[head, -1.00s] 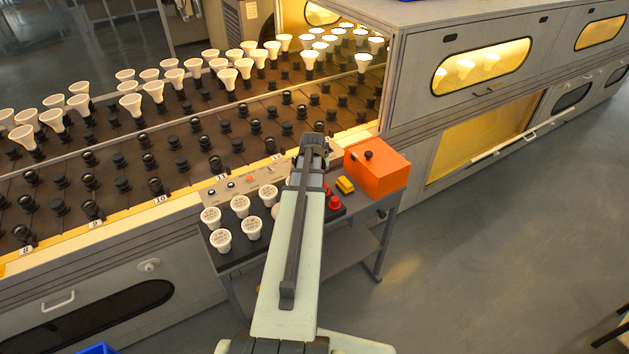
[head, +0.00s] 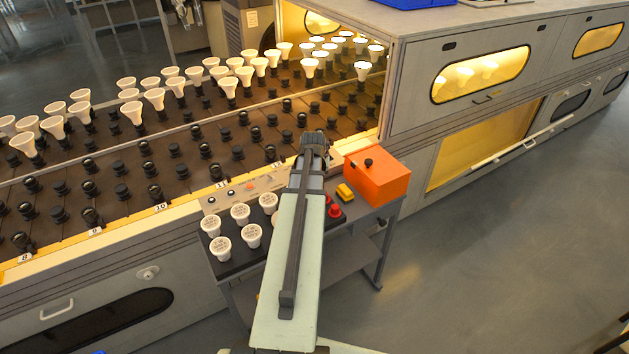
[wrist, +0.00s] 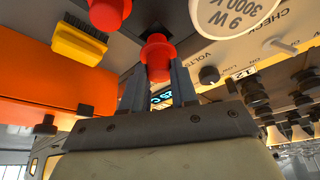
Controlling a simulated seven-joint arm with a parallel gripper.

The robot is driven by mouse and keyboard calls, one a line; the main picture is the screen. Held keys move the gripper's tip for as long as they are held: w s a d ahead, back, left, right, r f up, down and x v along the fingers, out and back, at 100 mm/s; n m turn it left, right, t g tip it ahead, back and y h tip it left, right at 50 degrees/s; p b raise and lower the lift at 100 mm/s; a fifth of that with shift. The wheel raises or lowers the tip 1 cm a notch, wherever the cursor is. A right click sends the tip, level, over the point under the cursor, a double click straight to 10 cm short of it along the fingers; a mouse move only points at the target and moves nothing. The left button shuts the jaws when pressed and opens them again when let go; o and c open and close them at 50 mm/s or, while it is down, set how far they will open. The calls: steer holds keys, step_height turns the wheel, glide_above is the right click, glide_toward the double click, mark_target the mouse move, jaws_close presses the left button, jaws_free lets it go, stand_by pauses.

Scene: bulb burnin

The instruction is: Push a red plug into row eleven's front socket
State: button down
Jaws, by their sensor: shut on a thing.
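My gripper (wrist: 158,72) is shut on a red plug (wrist: 157,50), which stands out between its two fingertips in the wrist view. In the head view my gripper (head: 314,142) is above the cart's back edge, by the rack's front rail; the held plug is hidden there. Another red plug (head: 334,210) is on the cart right of my arm; a red plug also shows at the wrist view's top (wrist: 108,12). Row eleven's front socket (head: 215,171), black and bare, is behind the "11" label (head: 221,184), left of my gripper.
The cart holds white bulbs (head: 240,213), an orange box (head: 377,175), a yellow brush (head: 345,191) and a check panel (head: 249,187). Lit white bulbs (head: 309,66) fill back rows. The oven housing (head: 440,70) stands to the right.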

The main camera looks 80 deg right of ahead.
step_height(320, 180, up, 6)
steer(key=shift+f, duration=0.15)
steer(key=shift+w+r, duration=0.2)
steer(key=shift+r, duration=0.3)
steer(key=w+a+r+n+t+y, duration=0.1)
steer(key=w+n, duration=0.5)
steer(key=w, duration=1.1)
steer(key=w+a+r+n+t+y, duration=0.2)
steer(key=w+r+n, duration=0.2)
steer(key=w, duration=1.4)
steer(key=shift+w+a+r+n, duration=0.15)
steer(key=shift+w+a+n, duration=0.15)
steer(key=shift+n, duration=0.7)
steer(key=shift+f, duration=2.35)
steer(key=shift+f, duration=2)
steer(key=c, duration=0.8)
jaws_free()
steer(key=shift+r, duration=0.1)
